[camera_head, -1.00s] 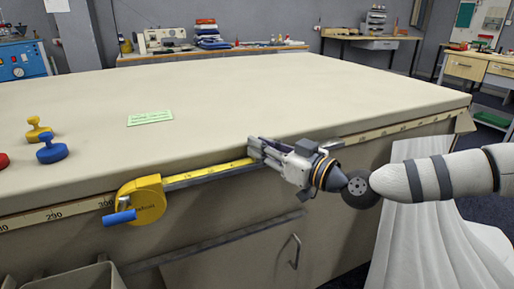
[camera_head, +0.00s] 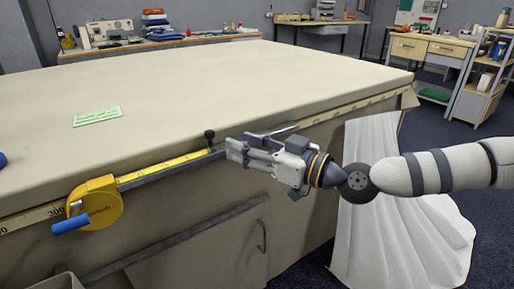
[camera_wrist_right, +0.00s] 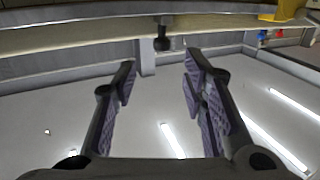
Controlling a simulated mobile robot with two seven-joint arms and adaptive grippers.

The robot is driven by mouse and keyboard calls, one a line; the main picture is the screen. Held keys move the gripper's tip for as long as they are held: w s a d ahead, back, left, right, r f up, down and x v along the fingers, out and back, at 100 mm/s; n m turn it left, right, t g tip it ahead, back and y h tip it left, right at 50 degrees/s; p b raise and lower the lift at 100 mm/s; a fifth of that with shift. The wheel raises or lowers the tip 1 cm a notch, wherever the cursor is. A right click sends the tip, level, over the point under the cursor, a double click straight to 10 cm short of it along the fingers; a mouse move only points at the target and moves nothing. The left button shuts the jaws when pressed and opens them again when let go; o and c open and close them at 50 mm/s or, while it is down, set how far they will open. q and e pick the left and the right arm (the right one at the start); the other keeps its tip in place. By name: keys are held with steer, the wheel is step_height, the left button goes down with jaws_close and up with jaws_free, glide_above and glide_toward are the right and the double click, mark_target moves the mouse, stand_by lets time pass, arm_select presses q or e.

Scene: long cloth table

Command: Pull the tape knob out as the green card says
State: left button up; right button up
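The black tape knob (camera_head: 210,134) stands at the end of the yellow tape (camera_head: 165,165), which runs out along the table's front edge from the yellow tape case (camera_head: 96,203). My right gripper (camera_head: 232,150) is just right of the knob, apart from it. In the wrist view the two fingers (camera_wrist_right: 158,78) are spread and empty, with the knob (camera_wrist_right: 162,42) beyond their tips. The green card (camera_head: 97,116) lies on the table top; its text is too small to read. My left gripper is not in view.
A numbered rule (camera_head: 30,219) and a metal rail run along the front edge of the cloth table (camera_head: 240,85). A white cloth (camera_head: 385,190) hangs below at the right. A blue object (camera_head: 2,159) shows at the left edge. The table top's middle is clear.

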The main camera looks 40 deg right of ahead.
steer(key=v, duration=0.4)
steer(key=shift+s, duration=0.2)
